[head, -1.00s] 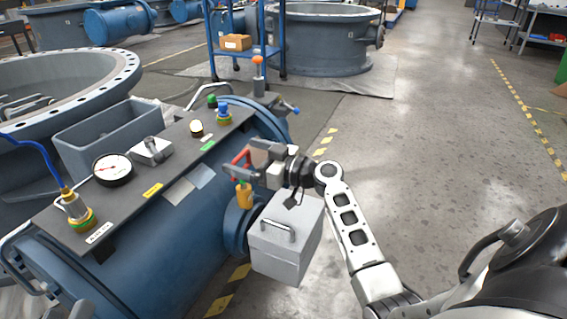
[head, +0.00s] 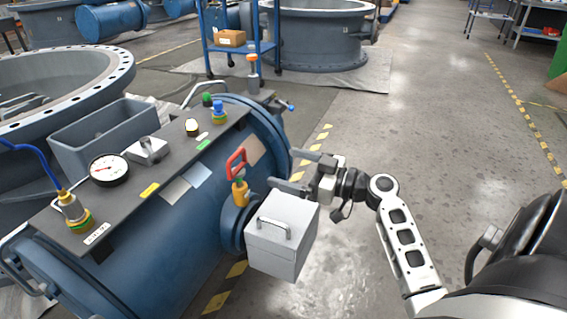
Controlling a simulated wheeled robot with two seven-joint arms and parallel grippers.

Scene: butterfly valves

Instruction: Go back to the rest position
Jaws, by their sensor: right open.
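My right gripper (head: 294,170) is in the middle of the head view. Its two fingers point left and stand apart, with nothing between them. It is to the right of the red valve handle (head: 236,161) and clear of it. The red handle stands tilted upward on a brass fitting (head: 240,192) at the side of the blue valve body (head: 185,232). My left gripper is not in view.
A light grey box (head: 283,239) with a handle is just below my right gripper. A blue cart (head: 236,49) stands behind. The floor (head: 440,120) to the right is open.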

